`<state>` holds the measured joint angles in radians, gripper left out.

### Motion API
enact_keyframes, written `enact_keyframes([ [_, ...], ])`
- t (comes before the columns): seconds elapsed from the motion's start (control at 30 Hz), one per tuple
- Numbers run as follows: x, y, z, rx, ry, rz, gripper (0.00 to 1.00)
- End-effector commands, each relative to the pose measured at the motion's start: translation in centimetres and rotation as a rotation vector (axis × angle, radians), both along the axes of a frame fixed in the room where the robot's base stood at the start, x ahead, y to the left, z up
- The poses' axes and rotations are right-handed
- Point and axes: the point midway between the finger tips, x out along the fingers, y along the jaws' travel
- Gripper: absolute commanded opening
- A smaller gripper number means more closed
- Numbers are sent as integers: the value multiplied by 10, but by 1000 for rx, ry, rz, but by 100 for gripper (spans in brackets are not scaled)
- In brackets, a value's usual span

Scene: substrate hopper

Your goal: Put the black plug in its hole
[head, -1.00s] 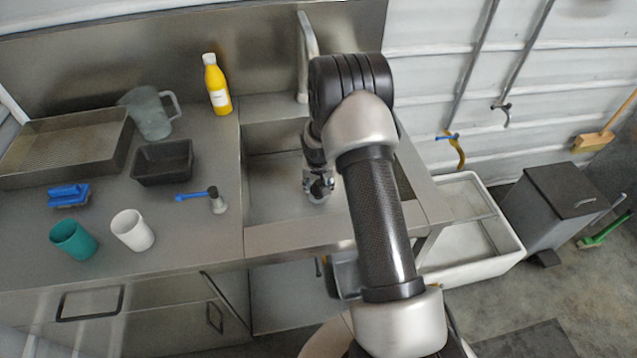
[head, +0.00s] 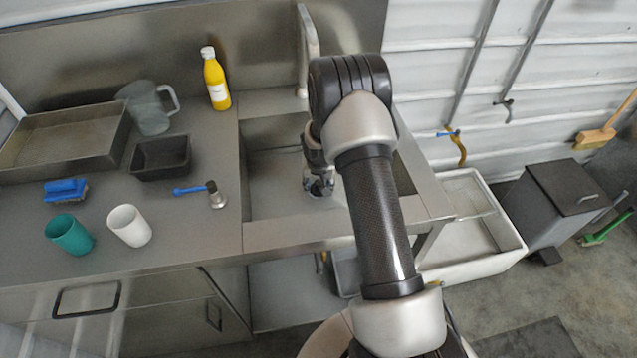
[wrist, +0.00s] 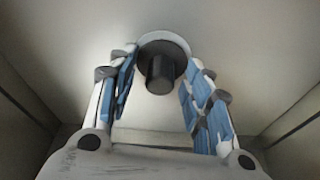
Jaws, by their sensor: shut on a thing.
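The black plug (wrist: 159,72) shows in the wrist view as a dark stub on a wider dark disc, between the far ends of my fingers. My gripper (wrist: 162,60) has blue-padded fingers and is shut on the plug. A pale ring (wrist: 152,37) shows around the disc's far edge, against the light sink floor; I cannot tell whether the plug sits in the hole. In the head view my gripper (head: 320,186) is low inside the sink basin (head: 268,195); the plug and the hole are not visible there.
The basin walls surround my gripper, with a tap (head: 307,45) behind. On the counter left are a blue-handled tool (head: 216,197), white cup (head: 129,226), teal cup (head: 69,235), black tub (head: 160,172), blue brush (head: 66,190), jug (head: 146,115), yellow bottle (head: 216,85) and tray (head: 62,172).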

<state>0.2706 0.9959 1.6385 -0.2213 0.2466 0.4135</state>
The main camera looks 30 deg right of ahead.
Motion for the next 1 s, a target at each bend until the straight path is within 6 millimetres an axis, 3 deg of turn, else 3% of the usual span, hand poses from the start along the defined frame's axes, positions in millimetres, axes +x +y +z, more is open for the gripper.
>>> enact_keyframes([
  [0.13, 0, 0, 1, 0, -1, 0, 19],
  [0.17, 0, 0, 1, 0, -1, 0, 46],
  [0.5, 0, 0, 0, 0, 0, 0, 69],
  [0.83, 0, 0, 1, 0, 0, 0, 69],
  [1.0, -3, 2, 19, -1, -2, 0, 69],
])
